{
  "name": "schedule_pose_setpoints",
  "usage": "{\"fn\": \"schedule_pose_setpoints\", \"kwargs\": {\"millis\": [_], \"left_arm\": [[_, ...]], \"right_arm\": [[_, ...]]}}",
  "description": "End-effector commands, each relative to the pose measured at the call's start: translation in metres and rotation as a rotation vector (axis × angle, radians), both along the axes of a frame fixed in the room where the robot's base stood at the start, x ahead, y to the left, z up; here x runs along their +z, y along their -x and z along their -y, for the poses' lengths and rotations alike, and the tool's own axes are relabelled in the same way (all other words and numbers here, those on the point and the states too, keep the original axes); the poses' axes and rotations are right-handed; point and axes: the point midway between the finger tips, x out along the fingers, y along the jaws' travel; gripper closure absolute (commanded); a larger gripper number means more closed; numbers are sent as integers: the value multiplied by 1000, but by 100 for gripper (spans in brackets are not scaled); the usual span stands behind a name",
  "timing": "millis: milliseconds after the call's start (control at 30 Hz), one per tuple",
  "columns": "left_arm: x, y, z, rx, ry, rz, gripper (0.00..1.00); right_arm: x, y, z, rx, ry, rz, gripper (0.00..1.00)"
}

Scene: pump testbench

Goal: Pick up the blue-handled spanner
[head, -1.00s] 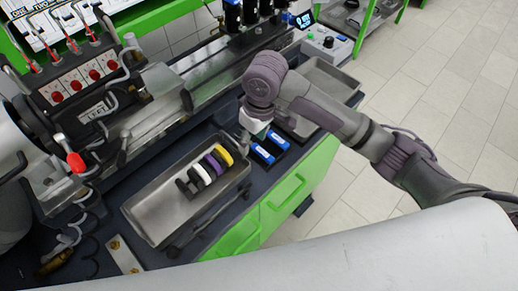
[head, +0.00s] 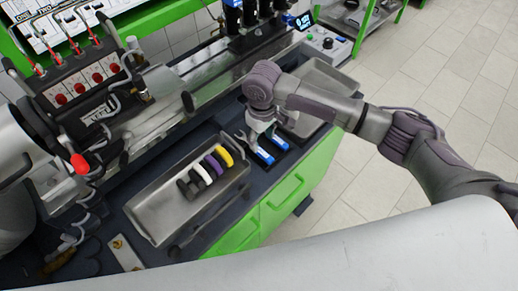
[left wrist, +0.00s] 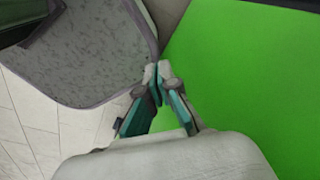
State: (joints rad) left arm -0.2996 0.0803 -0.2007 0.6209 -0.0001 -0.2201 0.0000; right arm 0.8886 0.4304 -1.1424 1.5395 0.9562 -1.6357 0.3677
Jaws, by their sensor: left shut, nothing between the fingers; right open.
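Two blue-handled tools lie side by side on the dark bench right of the metal tray in the head view. The nearer one, a spanner (head: 262,155), has a grey forked end pointing up-left. The second blue handle (head: 279,142) lies just beyond it, its far end partly hidden. My right gripper (head: 262,129) points down, open, close above the far ends of these tools. Its fingers are small and partly hidden by the wrist, so I cannot tell whether they touch anything. My left gripper (left wrist: 157,82) is shut and empty in the left wrist view, before a green surface.
A metal tray (head: 152,222) holds black, white, purple and yellow pieces. A dark long tool (head: 195,232) lies at its front. Another metal tray (head: 322,85) stands behind my right gripper. The testbench machinery (head: 85,90) fills the left. Green drawers (head: 287,192) form the bench front.

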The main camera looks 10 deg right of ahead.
Motion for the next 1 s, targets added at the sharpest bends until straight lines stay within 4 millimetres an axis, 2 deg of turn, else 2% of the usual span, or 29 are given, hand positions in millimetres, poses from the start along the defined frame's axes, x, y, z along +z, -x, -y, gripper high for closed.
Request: {"fn": "schedule_pose_setpoints", "kwargs": {"millis": [167,300,600,900,933,1000], "left_arm": [[13,0,0,0,0,0,100],[14,0,0,0,0,0,100],[14,0,0,0,0,-1,100],[14,0,0,1,0,-1,100],[14,0,0,1,0,-1,100],[14,0,0,1,0,-1,100]], "right_arm": [[-24,0,-7,0,2,-3,46],[-42,0,-7,0,2,-3,46],[-48,0,-7,1,1,1,46],[-48,0,-7,1,1,1,96],[-48,0,-7,1,1,1,100],[-48,0,-6,1,1,1,100]]}}
